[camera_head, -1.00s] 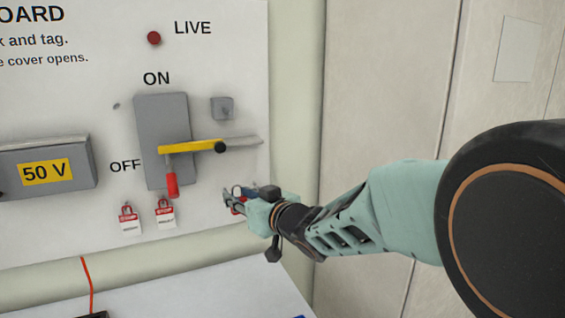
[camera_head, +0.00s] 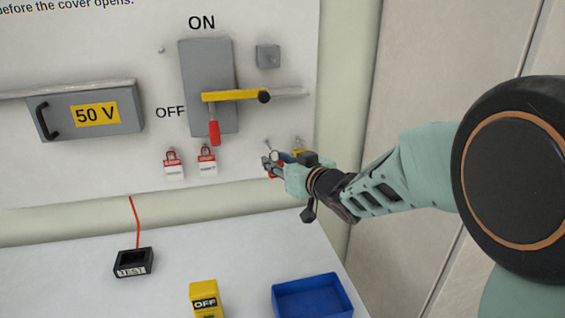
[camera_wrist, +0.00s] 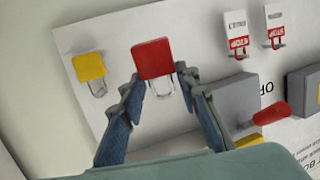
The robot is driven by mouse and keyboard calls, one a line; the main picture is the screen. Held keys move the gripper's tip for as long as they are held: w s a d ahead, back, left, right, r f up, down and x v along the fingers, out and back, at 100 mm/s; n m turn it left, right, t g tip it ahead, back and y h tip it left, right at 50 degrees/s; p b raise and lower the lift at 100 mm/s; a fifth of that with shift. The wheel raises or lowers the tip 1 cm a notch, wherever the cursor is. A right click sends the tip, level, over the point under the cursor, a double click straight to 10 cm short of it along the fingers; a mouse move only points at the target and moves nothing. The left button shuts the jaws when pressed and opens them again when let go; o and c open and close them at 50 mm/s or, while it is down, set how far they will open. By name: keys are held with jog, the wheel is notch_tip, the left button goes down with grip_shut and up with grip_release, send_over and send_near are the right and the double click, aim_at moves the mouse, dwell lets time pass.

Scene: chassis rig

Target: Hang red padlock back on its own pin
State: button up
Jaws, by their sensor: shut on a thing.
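The red padlock (camera_wrist: 153,58) is between my gripper's (camera_wrist: 158,80) two fingers in the wrist view, with its shackle pointing down in that upside-down picture. My gripper (camera_head: 269,166) is shut on it, close to the lower right of the board in the head view. There only a little red of the padlock shows at the fingertips. A small pin (camera_head: 267,143) stands out of the board just above the fingertips. Whether the shackle touches any pin cannot be told.
A yellow padlock (camera_wrist: 90,67) hangs beside the red one. Two red-and-white tags (camera_head: 173,164) (camera_head: 207,159) hang to the left. The switch lever (camera_head: 230,96) is above. The bench below holds a blue tray (camera_head: 312,296), a yellow OFF block (camera_head: 203,296) and a black tester (camera_head: 133,263).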

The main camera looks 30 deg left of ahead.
jog(key=shift+w+a+f+p, duration=0.1)
jog(key=shift+w+a+p, duration=0.25)
jog(key=shift+w+a, duration=0.6)
jog(key=shift+w+a+p, duration=0.35)
jog(key=shift+w+a, duration=0.35)
jog(key=shift+w, duration=0.3)
jog(key=shift+w+a+f, duration=0.3)
jog(key=shift+w+a, duration=0.15)
jog(key=shift+w, duration=0.1)
jog(key=o, duration=1.3)
jog(key=v, duration=1.2)
